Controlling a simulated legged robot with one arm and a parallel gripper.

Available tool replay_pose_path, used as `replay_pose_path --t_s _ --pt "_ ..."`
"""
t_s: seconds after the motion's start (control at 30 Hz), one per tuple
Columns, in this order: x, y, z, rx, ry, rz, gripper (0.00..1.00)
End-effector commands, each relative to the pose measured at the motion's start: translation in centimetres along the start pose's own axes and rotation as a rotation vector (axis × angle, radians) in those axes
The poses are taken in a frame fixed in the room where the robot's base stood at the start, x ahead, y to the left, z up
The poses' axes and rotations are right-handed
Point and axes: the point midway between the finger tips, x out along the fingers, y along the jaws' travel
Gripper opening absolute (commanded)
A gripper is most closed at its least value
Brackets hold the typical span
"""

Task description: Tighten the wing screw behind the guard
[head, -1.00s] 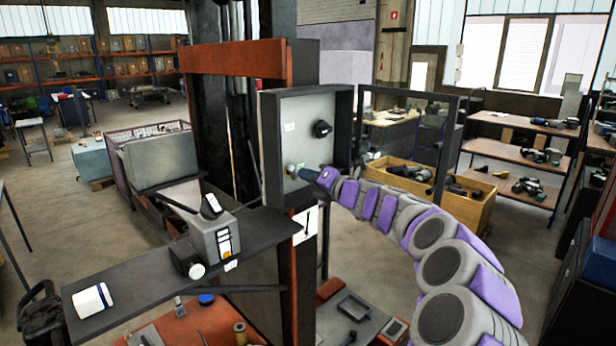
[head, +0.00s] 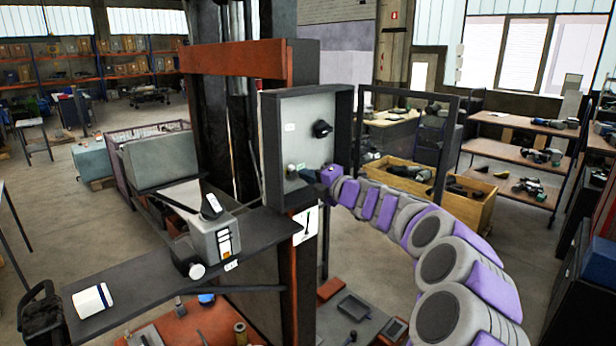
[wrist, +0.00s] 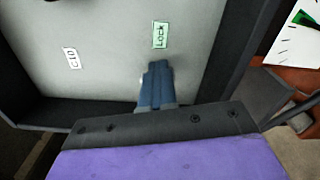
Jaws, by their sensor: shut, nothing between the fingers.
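A grey panel in a dark box frame (head: 305,108) stands on the orange column. A small pale round fitting (head: 292,170) sits low on the panel; I cannot tell whether it is the wing screw. My gripper (head: 307,175) is just right of this fitting, close to the panel. In the wrist view its blue fingers (wrist: 157,72) are together, pointing at the panel (wrist: 115,50), below a green LOCK label (wrist: 160,35). No screw shows in the wrist view; the fingers may cover it. I cannot make out a separate guard. Contact is unclear.
A black knob (head: 322,129) sits higher on the panel. The box's dark rim (wrist: 228,60) stands right of the fingers in the wrist view. A white dial card (head: 306,225) hangs below the box. A grey shelf (head: 150,285) carries a machine at left.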

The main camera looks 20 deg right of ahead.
Motion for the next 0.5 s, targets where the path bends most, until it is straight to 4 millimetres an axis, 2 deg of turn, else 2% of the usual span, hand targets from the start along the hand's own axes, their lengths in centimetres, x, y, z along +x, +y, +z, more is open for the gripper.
replay_pose_path --t_s 0.13,0.4,0.5 --pt "0.02 0.0 -0.01 0.074 0.0 0.0 0.0" --pt "0.03 -0.01 -0.01 0.378 0.0 0.0 0.0" --pt "0.06 0.0 -0.05 0.414 0.001 0.0 0.0"
